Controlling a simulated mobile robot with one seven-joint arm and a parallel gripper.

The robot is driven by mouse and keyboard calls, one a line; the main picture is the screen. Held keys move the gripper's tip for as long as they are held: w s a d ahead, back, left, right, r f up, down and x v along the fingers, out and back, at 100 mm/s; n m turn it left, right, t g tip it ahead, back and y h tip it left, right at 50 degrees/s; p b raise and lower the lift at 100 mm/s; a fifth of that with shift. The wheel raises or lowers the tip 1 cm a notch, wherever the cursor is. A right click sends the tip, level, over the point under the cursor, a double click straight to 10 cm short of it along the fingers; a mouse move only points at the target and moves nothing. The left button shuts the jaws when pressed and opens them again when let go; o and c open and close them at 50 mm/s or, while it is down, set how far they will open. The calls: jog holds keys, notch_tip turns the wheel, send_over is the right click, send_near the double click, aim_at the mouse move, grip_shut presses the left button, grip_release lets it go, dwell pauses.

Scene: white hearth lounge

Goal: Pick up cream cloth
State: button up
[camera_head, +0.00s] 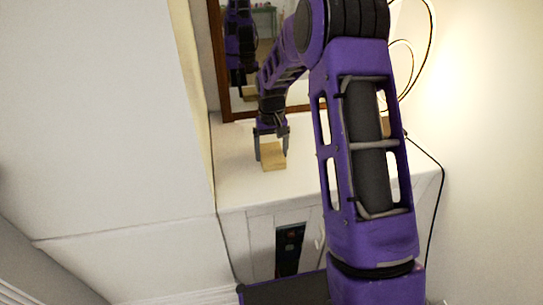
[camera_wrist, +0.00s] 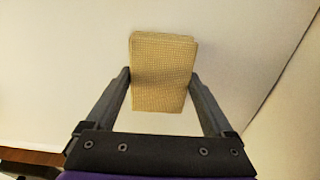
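The cream cloth (camera_head: 273,156) is a small folded block with a woven texture, lying on a white cabinet top (camera_head: 235,180). In the wrist view the cloth (camera_wrist: 163,70) sits between the fingertips, its far end reaching past them. My gripper (camera_head: 272,143) points down over the cloth with one finger on each side. In the wrist view my gripper's (camera_wrist: 160,76) fingers are wide apart and very close to the cloth's side edges. I cannot tell for sure whether they touch it.
A wood-framed mirror (camera_head: 215,60) stands at the back of the cabinet top and reflects my arm. A small tan object (camera_head: 386,125) is partly hidden behind my arm. Dark cables (camera_head: 432,150) hang at the right. The surface around the cloth is clear.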

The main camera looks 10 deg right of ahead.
aim_at(272, 153)
jog(key=c, duration=0.6)
notch_tip(272, 153, up, 10)
jog(key=shift+r+p, duration=0.1)
jog(key=shift+p, duration=0.4)
jog(key=o, duration=0.8)
jog(key=c, duration=0.6)
jog(key=shift+s, duration=0.15)
